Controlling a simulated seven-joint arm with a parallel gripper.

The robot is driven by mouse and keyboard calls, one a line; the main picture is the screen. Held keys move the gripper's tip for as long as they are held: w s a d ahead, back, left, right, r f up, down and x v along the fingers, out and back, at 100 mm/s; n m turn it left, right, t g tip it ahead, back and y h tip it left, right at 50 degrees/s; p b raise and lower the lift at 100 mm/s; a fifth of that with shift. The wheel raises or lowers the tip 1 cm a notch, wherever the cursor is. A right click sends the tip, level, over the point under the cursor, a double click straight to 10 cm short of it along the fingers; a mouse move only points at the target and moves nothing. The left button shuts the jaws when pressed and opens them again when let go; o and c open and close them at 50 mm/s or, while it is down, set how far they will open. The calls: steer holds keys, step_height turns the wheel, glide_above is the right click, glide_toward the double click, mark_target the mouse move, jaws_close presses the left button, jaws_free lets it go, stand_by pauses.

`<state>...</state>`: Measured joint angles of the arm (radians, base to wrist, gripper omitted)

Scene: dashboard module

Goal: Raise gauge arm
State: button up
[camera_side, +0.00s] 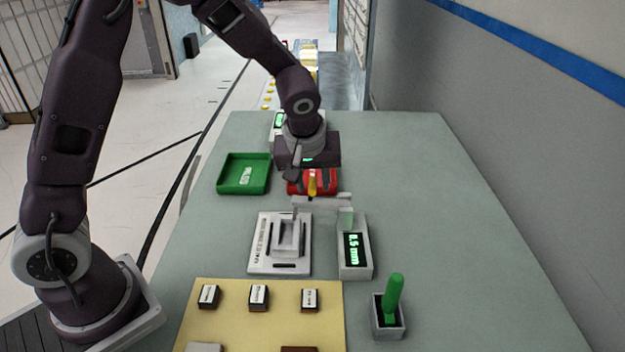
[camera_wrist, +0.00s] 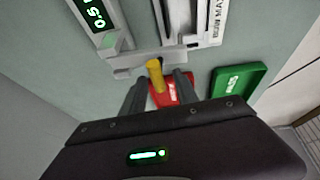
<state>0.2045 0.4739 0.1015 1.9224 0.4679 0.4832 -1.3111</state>
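The gauge (camera_side: 355,262) is a grey box with a green-lit display, which seems to read 0.5 mm. It is right of centre in the side view and at the upper left in the wrist view (camera_wrist: 98,15). Its pale grey gauge arm (camera_side: 318,201) reaches left from its far end and also shows in the wrist view (camera_wrist: 142,62). My gripper (camera_wrist: 158,80) is over the red block (camera_side: 297,188) with the upright yellow peg (camera_wrist: 155,75), just beyond the gauge arm. Its dark fingers are apart, with the peg seen between them; contact cannot be told.
A green tray (camera_side: 230,186) lies left of the red block. A white slotted fixture (camera_side: 262,262) stands left of the gauge. A tan board (camera_side: 230,325) with labelled blocks and a green-handled lever box (camera_side: 391,305) are nearer. The table's right side is clear.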

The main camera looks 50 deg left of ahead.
jaws_close()
stand_by(1.3)
